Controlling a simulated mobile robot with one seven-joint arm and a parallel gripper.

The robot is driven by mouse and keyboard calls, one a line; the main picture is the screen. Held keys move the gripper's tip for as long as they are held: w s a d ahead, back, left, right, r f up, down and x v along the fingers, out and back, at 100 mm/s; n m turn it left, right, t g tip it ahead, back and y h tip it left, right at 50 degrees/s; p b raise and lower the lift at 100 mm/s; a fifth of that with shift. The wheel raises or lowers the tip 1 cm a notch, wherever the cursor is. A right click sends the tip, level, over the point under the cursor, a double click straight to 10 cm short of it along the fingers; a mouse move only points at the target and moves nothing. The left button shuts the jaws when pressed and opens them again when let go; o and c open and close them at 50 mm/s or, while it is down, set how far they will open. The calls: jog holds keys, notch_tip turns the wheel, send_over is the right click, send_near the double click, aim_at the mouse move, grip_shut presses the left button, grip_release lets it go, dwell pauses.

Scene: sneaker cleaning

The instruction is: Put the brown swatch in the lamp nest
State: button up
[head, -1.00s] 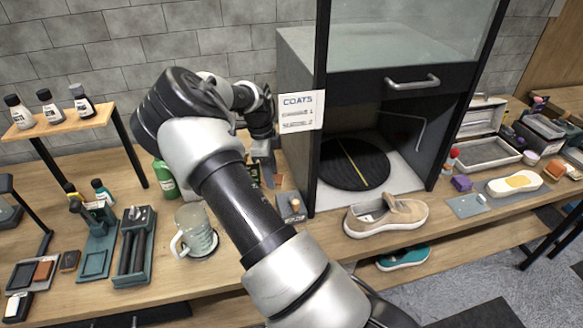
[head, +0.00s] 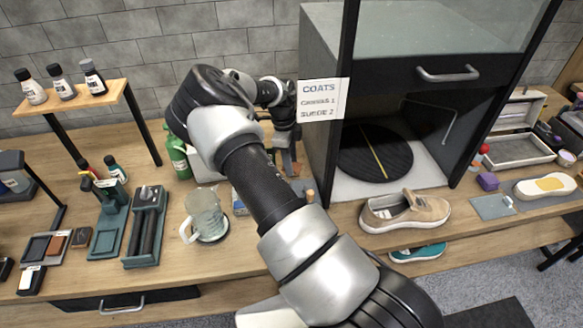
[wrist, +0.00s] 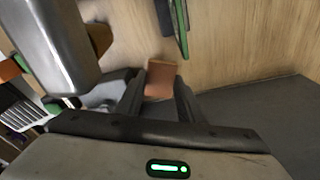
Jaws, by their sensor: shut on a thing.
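A small brown swatch (wrist: 160,76) is held between the two dark fingers of my gripper (wrist: 160,92) in the wrist view. The fingers are shut on it, and pale wood lies behind it. In the head view my arm hides most of the gripper and the held swatch, near the back of the bench left of the cabinet. A teal stand (head: 106,243) with a shallow rectangular recess stands on the left of the bench. I cannot tell whether this is the lamp nest.
A glass mug (head: 204,215), a teal roller block (head: 147,228) and a swatch tray (head: 45,250) lie left of my arm. A green bottle (head: 178,158) stands behind. The black cabinet (head: 420,108) and a tan sneaker (head: 405,212) are to the right.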

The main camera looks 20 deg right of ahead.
jog(key=shift+f, duration=1.55)
jog(key=shift+f, duration=0.15)
jog(key=o, duration=0.7)
jog(key=shift+c, duration=0.2)
jog(key=o, duration=0.4)
jog(key=shift+o, duration=0.2)
